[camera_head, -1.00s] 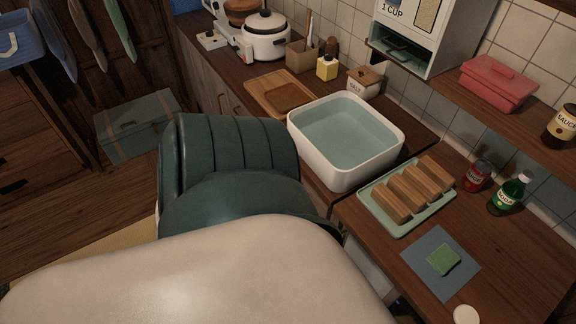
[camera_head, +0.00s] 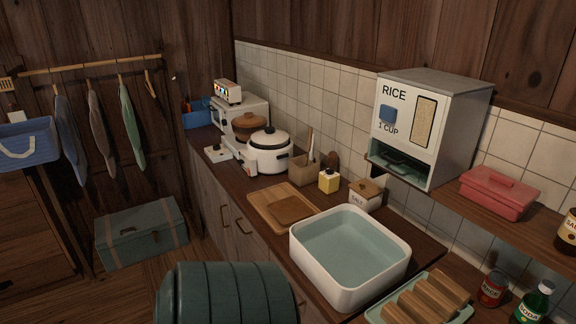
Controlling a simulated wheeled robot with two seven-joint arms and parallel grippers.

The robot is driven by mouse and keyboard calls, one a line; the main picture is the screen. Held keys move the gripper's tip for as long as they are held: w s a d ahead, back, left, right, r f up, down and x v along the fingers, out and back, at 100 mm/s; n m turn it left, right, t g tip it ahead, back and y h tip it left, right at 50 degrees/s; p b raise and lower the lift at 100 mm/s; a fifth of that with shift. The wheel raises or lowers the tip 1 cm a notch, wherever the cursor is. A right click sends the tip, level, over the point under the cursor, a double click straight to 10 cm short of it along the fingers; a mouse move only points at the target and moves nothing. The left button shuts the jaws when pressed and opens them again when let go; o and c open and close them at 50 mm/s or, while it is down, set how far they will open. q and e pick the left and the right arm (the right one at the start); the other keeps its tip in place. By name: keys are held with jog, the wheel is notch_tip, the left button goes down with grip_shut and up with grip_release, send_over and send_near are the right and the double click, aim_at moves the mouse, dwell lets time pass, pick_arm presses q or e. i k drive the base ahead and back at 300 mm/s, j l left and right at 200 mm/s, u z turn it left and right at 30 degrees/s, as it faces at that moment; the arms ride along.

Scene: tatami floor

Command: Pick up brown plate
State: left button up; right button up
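A flat brown piece (camera_head: 291,209), which looks like the brown plate, lies on a light wooden board (camera_head: 262,197). The board is on the dark wooden counter, left of a white basin (camera_head: 318,280). The piece is fully in view with nothing on it. Neither of my grippers shows in the head view, so their state is hidden.
A rice cooker (camera_head: 268,152), a utensil box (camera_head: 302,170), a yellow bottle (camera_head: 329,181) and a salt jar (camera_head: 366,194) stand behind the board. A rice dispenser (camera_head: 455,125) is at the right. A green chest (camera_head: 142,232) sits on the floor at left.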

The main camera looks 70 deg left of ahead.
aim_at(287, 211)
jog(key=u, duration=0.5)
jog(key=i+l+u, duration=0.1)
jog(key=u, duration=0.9)
jog(key=l+u, duration=0.15)
jog(key=u, duration=0.3)
jog(key=l+u, duration=0.1)
jog(key=u, duration=0.4)
jog(key=i, duration=0.05)
